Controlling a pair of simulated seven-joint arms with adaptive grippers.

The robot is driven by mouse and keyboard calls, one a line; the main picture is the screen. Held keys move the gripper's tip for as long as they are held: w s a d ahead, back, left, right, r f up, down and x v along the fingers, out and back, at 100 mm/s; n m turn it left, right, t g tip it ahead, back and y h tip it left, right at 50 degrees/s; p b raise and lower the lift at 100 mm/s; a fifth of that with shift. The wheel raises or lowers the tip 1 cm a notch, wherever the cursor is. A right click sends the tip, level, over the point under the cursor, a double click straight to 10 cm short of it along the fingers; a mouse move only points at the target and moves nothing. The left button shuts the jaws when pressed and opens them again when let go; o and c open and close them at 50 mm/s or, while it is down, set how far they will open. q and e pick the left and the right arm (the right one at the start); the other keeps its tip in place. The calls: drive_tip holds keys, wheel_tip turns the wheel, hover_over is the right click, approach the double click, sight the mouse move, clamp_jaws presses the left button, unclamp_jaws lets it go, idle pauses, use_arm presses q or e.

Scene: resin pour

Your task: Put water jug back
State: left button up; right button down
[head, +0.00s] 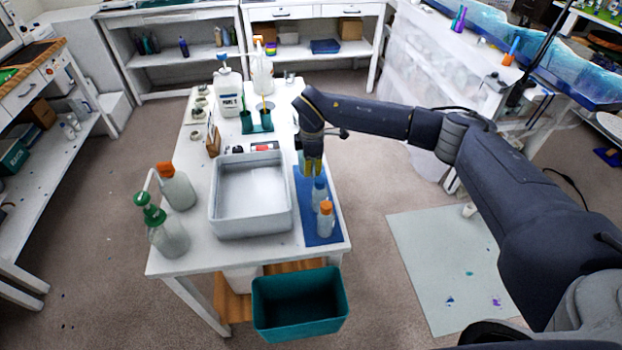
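No container can be read as the water jug. A bottle with a blue cap (319,190) and a bottle with an orange cap (326,220) stand upright on the blue mat (310,237) at the table's right edge. My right gripper (313,170) points down over the mat, just behind the blue-capped bottle in the picture. Its fingertips are small and partly merge with what is behind them, so I cannot tell whether they hold anything. A white jug with a label (228,95) and a second pale jug (262,72) stand at the table's back. My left gripper is out of view.
A grey tray (222,225) fills the table's middle. Pump bottle (168,238) and orange-topped bottle (178,188) stand at its left. Green cups (247,123) are behind it. A teal bin (300,302) is at the table's front.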

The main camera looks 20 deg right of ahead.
sight(311, 186)
drive_tip(key=shift+f, duration=2.15)
drive_tip(key=shift+f, duration=0.15)
drive_tip(key=c, duration=1.6)
unclamp_jaws()
drive_tip(key=r, duration=1.2)
drive_tip(key=shift+s+r, duration=0.15)
drive_tip(key=shift+s, duration=0.15)
